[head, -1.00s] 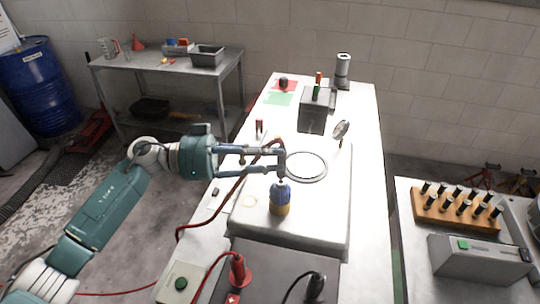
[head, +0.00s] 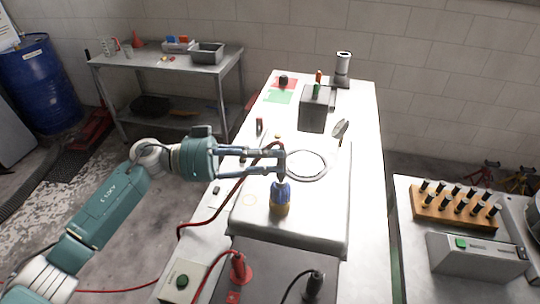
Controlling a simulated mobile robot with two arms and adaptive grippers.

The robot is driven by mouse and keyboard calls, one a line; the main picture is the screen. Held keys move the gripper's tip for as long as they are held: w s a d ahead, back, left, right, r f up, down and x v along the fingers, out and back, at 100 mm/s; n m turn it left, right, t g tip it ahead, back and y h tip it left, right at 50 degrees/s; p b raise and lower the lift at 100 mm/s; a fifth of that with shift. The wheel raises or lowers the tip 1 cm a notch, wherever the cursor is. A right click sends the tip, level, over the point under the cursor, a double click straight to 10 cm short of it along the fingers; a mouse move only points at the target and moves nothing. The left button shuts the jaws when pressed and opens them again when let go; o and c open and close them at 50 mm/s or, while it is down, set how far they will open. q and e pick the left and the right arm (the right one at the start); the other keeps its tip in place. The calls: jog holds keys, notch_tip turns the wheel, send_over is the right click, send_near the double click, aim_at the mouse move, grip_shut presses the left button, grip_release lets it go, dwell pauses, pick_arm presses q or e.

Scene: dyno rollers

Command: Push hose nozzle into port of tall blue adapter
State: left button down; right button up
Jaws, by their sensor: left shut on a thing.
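The tall blue adapter (head: 281,193) stands upright with a brass-coloured lower part on the near half of the white platform (head: 318,215). My left gripper (head: 281,164) is directly above it, with its fingers reaching in from the left. It is shut on the dark hose nozzle (head: 282,169), which points down at the top of the adapter. The nozzle tip meets the adapter's top in the picture; I cannot tell how deep it sits in the port. The red hose (head: 240,182) loops from the nozzle down to the left. My right gripper is out of view.
A round ring (head: 307,165) lies on the platform just behind the adapter, with a small round mirror-like disc (head: 340,128) beyond. A grey box (head: 315,110) stands farther back. Red and black plugs (head: 238,266) stand at the front. A side table with a peg rack (head: 455,208) is at right.

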pick_arm(q)
jog(key=shift+f, duration=0.25)
dwell(0.5)
jog(key=shift+f, duration=0.45)
jog(key=c, duration=1.4)
grip_release()
jog(key=shift+a, duration=0.1)
